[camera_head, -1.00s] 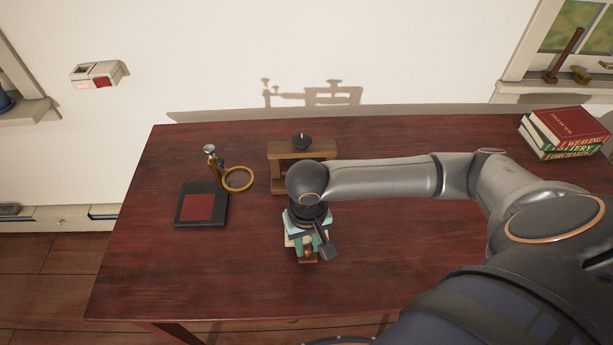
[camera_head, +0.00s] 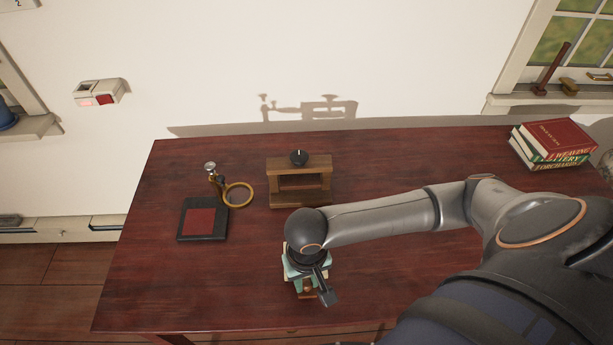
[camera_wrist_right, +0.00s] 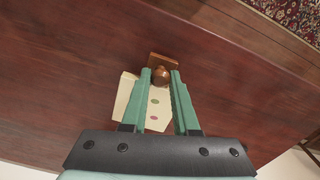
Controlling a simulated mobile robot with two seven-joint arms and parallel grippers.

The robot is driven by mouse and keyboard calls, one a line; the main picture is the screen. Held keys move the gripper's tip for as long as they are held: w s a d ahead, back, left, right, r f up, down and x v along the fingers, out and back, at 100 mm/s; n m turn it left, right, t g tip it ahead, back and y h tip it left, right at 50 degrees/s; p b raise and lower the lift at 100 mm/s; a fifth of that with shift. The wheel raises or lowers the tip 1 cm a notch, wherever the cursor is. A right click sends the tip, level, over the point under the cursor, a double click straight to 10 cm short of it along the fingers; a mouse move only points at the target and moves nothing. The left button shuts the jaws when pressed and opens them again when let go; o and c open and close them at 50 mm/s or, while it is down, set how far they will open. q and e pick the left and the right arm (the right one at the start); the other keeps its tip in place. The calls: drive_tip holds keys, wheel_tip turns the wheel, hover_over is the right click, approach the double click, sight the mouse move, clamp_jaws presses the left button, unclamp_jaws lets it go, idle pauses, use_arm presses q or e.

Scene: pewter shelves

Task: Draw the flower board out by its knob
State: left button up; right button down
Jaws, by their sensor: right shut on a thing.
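The flower board (camera_wrist_right: 127,98) shows in the right wrist view as a pale sheet with small coloured dots, lying between and beside my fingers. Its round brown knob (camera_wrist_right: 161,75) sits between the fingertips. My right gripper (camera_wrist_right: 160,80) has green fingers and is shut on the knob. In the head view my right gripper (camera_head: 306,284) is low over the table, nearer the front edge than the wooden press frame (camera_head: 272,185). My wrist hides most of the board there, so I cannot tell whether its far end is inside the frame. My left gripper is not in view.
The frame has a black knob (camera_head: 299,157) on top. Left of it are a brass ring (camera_head: 239,204) with a stand and a black pad with a red top (camera_head: 199,222). Stacked books (camera_head: 553,139) lie far right. The table's front left (camera_head: 190,285) is clear.

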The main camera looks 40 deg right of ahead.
drive_tip(key=shift+s+a+r+p, duration=0.1)
drive_tip(key=shift+s+a+p, duration=0.45)
drive_tip(key=shift+s, duration=0.3)
drive_tip(key=shift+s+a+p, duration=0.3)
drive_tip(key=shift+s+p, duration=0.05)
drive_tip(key=shift+s, duration=0.2)
drive_tip(key=shift+s+a+p, duration=0.3)
drive_tip(key=shift+s, duration=0.2)
drive_tip(key=shift+s+a, duration=0.1)
drive_tip(key=shift+s, duration=0.05)
drive_tip(key=shift+s+a, duration=0.5)
drive_tip(key=shift+s, duration=0.3)
drive_tip(key=shift+r, duration=0.1)
drive_tip(key=shift+r, duration=2.95)
drive_tip(key=shift+w, duration=0.1)
